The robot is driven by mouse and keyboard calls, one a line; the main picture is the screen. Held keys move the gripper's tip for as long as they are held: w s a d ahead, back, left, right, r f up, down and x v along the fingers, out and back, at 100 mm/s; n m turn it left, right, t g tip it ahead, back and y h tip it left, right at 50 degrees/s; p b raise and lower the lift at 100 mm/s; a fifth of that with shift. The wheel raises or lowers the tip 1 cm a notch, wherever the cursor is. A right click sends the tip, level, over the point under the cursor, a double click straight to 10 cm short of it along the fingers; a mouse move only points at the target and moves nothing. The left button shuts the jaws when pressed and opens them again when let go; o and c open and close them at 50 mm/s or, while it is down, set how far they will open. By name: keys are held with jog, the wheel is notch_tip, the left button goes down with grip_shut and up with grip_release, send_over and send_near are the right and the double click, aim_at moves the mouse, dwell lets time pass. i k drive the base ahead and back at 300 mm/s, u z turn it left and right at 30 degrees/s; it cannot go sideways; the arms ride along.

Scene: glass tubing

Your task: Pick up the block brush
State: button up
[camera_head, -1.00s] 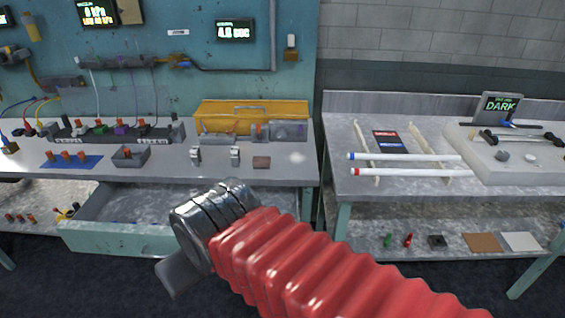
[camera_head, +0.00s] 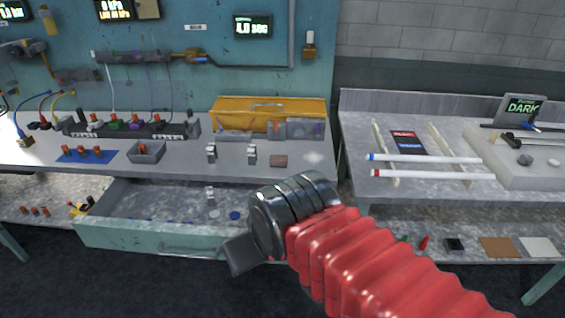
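My gripper (camera_head: 239,256) is at the lower middle, a dark flat piece at the end of my red-sleeved arm. It is in front of the open drawer and apart from the brown block. Its fingers are not clear enough to show whether it is open or shut, and I see nothing held in it.
An open drawer (camera_head: 150,236) juts out below the bench. On the right bench (camera_head: 352,128), two white tubes (camera_head: 432,176) lie across supports.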

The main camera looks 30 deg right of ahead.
aim_at(274, 161)
jog(key=u, duration=0.05)
jog(key=i, duration=1)
jog(key=z, duration=0.05)
